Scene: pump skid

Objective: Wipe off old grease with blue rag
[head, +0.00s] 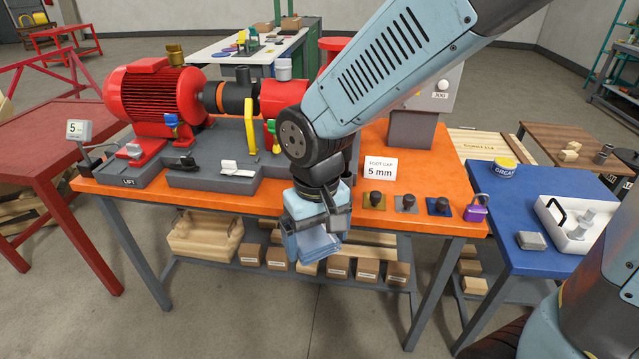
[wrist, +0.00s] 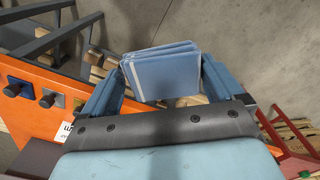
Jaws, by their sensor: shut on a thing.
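My gripper (head: 314,229) is in front of the orange bench's front edge, pointing down. It is shut on the blue rag (head: 318,247), a folded light-blue cloth with a pale stripe. In the wrist view the rag (wrist: 162,72) sits between the two fingers of my gripper (wrist: 160,82), its layers stacked. The red motor and pump (head: 155,95) stand on a grey skid base at the back left of the bench, partly hidden behind my arm. I cannot make out old grease on any surface.
A white tray (head: 570,225) and a grey block (head: 531,240) are on the blue table. Boxes fill the lower shelf. Floor in front is clear.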

